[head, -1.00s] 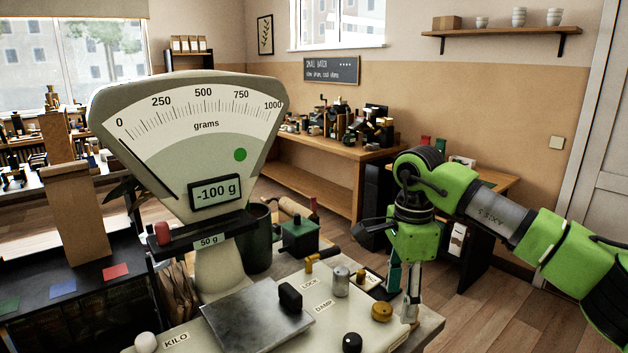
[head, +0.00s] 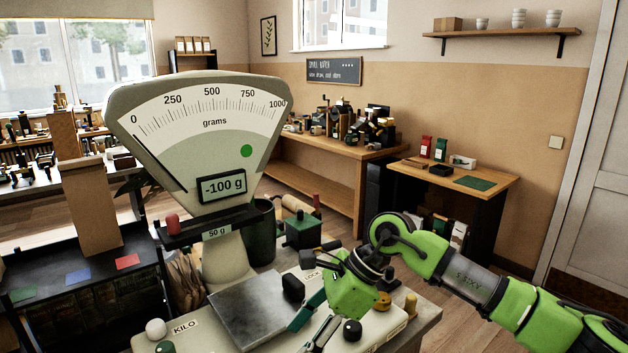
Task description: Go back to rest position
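My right gripper (head: 303,337) reaches in on the green arm from the right. It points down and to the left over the scale's front deck, beside the metal weighing plate (head: 245,305). Its two fingers are apart, with nothing visible between them. The fingertips are near the bottom edge of the view. My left gripper is not in view. The large scale (head: 205,105) stands in front of me, and its display (head: 222,187) reads -100 g. A black block (head: 293,288) appears at the plate's right edge.
A paper bag (head: 91,212) stands on a dark bin unit (head: 85,290) at the left. Black knobs and brass pieces, partly hidden by my gripper, sit on the scale's deck. A side table (head: 475,180) stands behind my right arm. Open floor lies right of the counter.

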